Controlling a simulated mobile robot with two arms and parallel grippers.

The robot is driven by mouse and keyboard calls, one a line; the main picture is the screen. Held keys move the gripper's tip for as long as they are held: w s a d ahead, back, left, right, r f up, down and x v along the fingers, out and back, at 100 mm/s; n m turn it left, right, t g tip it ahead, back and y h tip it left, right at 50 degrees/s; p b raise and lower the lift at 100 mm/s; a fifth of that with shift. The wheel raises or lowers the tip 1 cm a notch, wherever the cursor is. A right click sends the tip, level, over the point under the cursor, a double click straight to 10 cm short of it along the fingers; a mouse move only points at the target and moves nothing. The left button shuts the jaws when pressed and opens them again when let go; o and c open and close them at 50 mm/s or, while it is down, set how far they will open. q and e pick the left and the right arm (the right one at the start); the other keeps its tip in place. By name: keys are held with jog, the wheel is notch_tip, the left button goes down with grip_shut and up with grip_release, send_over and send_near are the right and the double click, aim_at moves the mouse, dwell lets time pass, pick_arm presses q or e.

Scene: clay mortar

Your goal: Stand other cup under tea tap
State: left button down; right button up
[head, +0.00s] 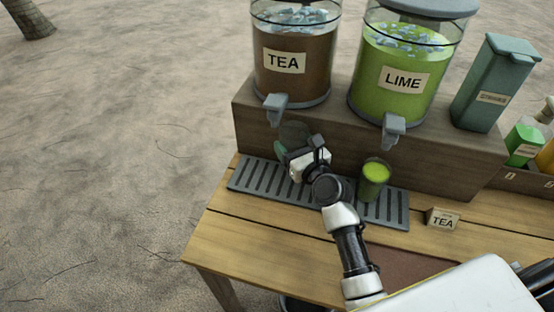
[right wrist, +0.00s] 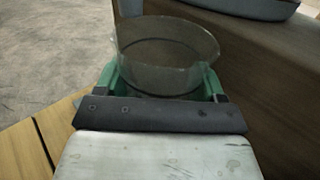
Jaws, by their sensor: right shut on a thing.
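My right gripper (head: 296,155) is shut on an empty clear cup (head: 294,133), below the tea tap (head: 275,106) and over the left part of the drip tray (head: 246,178). In the right wrist view the same cup (right wrist: 168,48) stands upright between the green fingers of the gripper (right wrist: 162,80). Whether its base touches the tray is hidden. The tea dispenser (head: 291,75) stands on the wooden riser. A second cup (head: 374,178), filled with green drink, stands on the tray below the lime tap (head: 393,130). My left gripper is not in view.
The lime dispenser (head: 405,95) is on the riser (head: 440,155), with a grey-green lidded container (head: 492,85) to its right. Bottles (head: 524,142) sit at the far right.

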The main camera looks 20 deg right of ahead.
jog(key=w+a+f, duration=0.1)
jog(key=f, duration=0.1)
jog(key=w+a+f+b, duration=0.1)
jog(key=f, duration=0.1)
jog(key=w+a+f+b, duration=0.1)
jog(key=f, duration=0.1)
jog(key=shift+w+a+f, duration=0.15)
jog(key=shift+a+f, duration=0.15)
jog(key=shift+a, duration=0.05)
jog(key=shift+f, duration=0.25)
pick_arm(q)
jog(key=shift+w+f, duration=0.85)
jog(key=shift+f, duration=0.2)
pick_arm(e)
jog(key=shift+f, duration=0.25)
jog(key=o, duration=0.6)
jog(key=shift+r, duration=0.1)
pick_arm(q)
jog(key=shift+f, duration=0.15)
